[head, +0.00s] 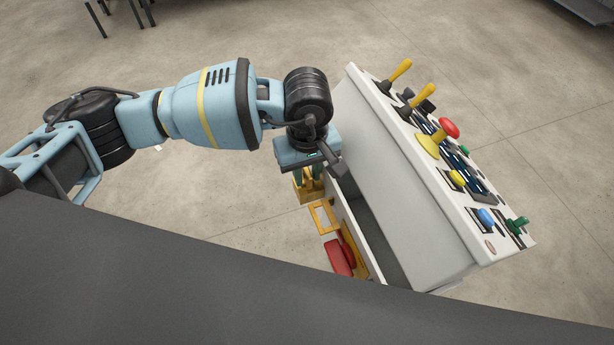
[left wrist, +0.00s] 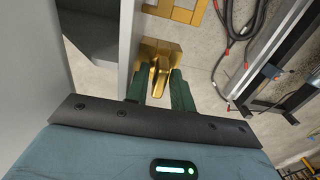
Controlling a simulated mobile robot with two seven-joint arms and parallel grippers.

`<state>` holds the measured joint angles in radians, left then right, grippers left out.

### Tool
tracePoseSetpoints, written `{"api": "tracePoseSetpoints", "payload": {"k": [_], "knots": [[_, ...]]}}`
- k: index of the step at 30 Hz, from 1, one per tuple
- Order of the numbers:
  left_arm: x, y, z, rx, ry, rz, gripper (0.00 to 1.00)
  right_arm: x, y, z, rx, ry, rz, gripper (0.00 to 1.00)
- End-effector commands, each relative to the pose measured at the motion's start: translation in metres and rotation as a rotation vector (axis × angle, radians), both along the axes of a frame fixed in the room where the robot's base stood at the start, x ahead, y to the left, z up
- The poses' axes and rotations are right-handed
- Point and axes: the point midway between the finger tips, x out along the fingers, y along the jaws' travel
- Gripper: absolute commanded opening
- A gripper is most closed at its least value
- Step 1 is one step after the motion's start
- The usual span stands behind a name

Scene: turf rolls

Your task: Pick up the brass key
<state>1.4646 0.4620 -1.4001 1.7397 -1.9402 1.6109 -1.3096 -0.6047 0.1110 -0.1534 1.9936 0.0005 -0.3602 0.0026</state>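My left gripper (head: 307,172) points down beside the white console, over its side tray. In the left wrist view its two green fingers (left wrist: 159,88) stand apart. A narrow brass piece, which looks like the brass key (left wrist: 157,76), shows between the fingertips, with a brass block (left wrist: 160,52) just beyond it. I cannot tell whether either finger touches the key. In the head view brass-coloured parts (head: 309,188) show right under the fingers, and the key's outline is partly hidden there. My right gripper is not in view.
The white console (head: 400,185) rises close on the gripper's right, with levers and knobs on top. A yellow frame (head: 321,217) and a red object (head: 338,258) lie nearer in the tray. Cables (left wrist: 232,45) and a dark frame show in the left wrist view. The floor at left is clear.

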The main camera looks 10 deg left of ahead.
Motion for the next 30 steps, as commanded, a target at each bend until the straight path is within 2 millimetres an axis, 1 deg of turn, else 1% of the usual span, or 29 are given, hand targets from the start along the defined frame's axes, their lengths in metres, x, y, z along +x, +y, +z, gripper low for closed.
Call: {"api": "tracePoseSetpoints", "payload": {"k": [5, 6, 11, 12, 23, 26, 30], "knots": [[0.0, 0.0, 0.0, -0.001, -0.001, -0.001, 0.24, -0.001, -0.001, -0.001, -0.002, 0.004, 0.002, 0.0], [0.0, 0.0, 0.0, -0.001, -0.001, -0.001, 0.22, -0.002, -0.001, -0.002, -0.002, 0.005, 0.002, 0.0], [0.0, 0.0, 0.0, -0.001, -0.001, -0.001, 0.01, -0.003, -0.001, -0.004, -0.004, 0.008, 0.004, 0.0], [0.0, 0.0, 0.0, -0.001, -0.001, -0.001, 0.0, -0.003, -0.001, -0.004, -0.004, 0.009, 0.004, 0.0], [0.0, 0.0, 0.002, -0.002, -0.001, -0.001, 0.0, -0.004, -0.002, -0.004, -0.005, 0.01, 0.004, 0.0], [0.001, -0.001, 0.007, -0.002, -0.002, -0.001, 0.0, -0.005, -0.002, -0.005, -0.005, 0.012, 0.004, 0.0], [0.001, 0.0, 0.021, -0.002, -0.004, -0.002, 0.0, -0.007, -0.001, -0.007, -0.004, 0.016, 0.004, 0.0]]}}
